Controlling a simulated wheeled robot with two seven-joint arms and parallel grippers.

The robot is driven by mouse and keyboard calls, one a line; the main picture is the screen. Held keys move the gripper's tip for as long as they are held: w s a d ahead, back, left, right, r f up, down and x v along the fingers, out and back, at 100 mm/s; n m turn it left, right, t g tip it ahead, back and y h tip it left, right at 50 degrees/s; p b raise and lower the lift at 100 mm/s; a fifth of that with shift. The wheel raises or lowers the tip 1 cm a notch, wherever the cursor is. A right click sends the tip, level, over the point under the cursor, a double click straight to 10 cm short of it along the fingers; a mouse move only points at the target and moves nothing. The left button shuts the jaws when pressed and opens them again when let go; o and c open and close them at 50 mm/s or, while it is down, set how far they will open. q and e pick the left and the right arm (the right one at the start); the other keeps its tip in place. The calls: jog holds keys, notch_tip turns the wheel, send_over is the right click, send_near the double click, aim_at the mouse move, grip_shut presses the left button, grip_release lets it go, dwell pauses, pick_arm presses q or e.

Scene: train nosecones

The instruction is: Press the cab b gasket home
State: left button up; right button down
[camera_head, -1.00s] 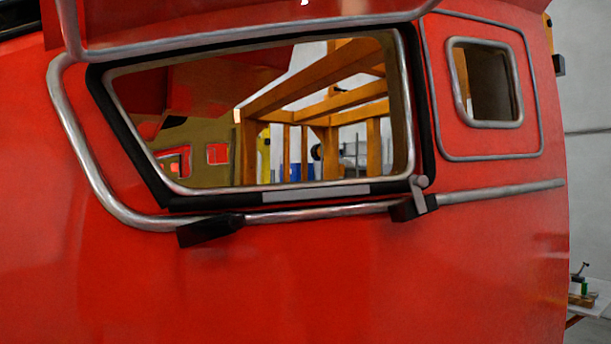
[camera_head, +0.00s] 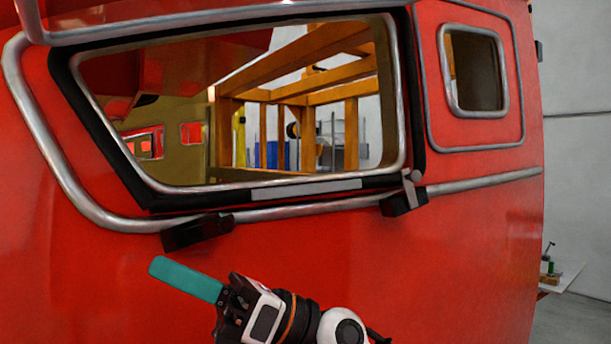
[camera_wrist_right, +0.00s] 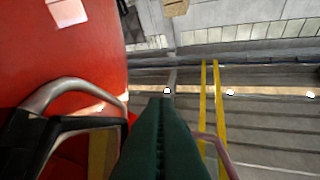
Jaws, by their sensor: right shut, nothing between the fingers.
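The red cab (camera_head: 300,260) fills most of the head view. Its large window opening has a dark band (camera_head: 95,140) around it, which looks like the gasket, with a grey inner rim (camera_head: 404,110). I cannot tell how deep the band is seated. My right gripper (camera_head: 160,268) points up and left, below the window's lower edge and apart from the band. Its teal fingers are shut and empty. In the right wrist view they appear as dark green fingers (camera_wrist_right: 165,105) beside the red cab surface (camera_wrist_right: 60,55). My left gripper is not in view.
A grey rail (camera_head: 310,208) runs under the window, with black blocks (camera_head: 195,233) and (camera_head: 404,201) on it. A smaller grey-rimmed window (camera_head: 473,70) is at right. A small table (camera_head: 562,276) stands beyond.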

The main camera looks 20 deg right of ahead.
jog(key=d+r+n+t+h, duration=0.2)
jog(key=d+r+t+h, duration=0.3)
jog(key=d+h, duration=0.5)
jog(key=w+d+r+n+t+h, duration=0.1)
jog(key=d+r+t+h, duration=0.3)
jog(key=d+r+h, duration=0.5)
jog(key=d+n+h, duration=0.1)
jog(key=h, duration=0.3)
jog(key=shift+w+d+r+n+t, duration=0.15)
jog(key=shift+w+r+n+t, duration=0.15)
jog(key=shift+t, duration=0.1)
jog(key=shift+w, duration=0.1)
